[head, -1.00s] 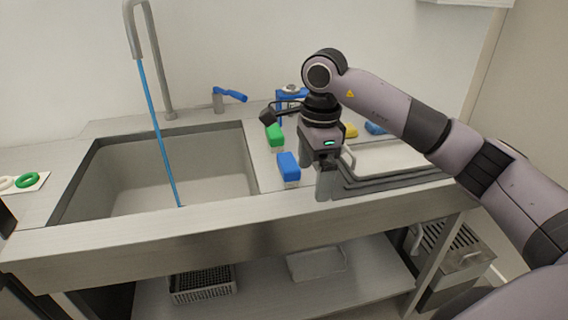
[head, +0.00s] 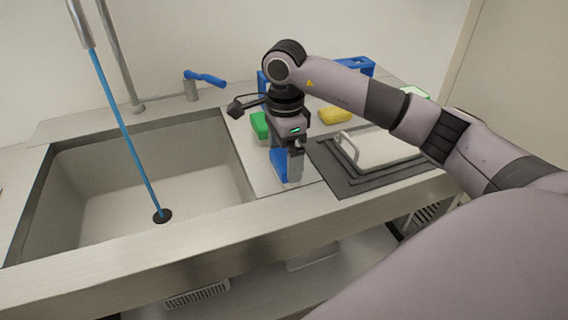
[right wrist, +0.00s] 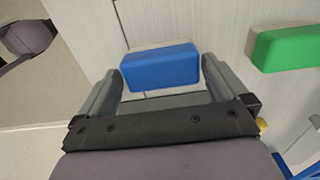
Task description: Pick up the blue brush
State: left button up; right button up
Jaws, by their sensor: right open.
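The blue brush (head: 279,164) stands on the counter just right of the sink, partly hidden behind my right gripper (head: 286,176). In the right wrist view the blue brush (right wrist: 160,68) lies between the two fingers of my right gripper (right wrist: 162,82), with a pale base showing under its far side. The fingers are apart, one on each side of it, and I cannot tell that either touches it. My left gripper is not in view.
A green brush (head: 260,125) stands just behind, also seen in the right wrist view (right wrist: 286,48). A yellow sponge (head: 335,115) lies farther right. A tray with a handle (head: 378,148) sits on a dark mat (head: 335,178). The sink (head: 130,180) is left.

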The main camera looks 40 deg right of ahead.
aim_at(284, 158)
jog(key=shift+f, duration=1.35)
jog(key=c, duration=0.7)
jog(key=shift+r, duration=0.15)
notch_tip(284, 158, up, 9)
jog(key=shift+w+r, duration=0.1)
jog(key=shift+r, duration=0.1)
notch_tip(284, 158, up, 10)
jog(key=shift+r+p, duration=0.25)
jog(key=shift+p, duration=0.75)
jog(key=shift+o, duration=0.9)
jog(key=shift+c, duration=0.2)
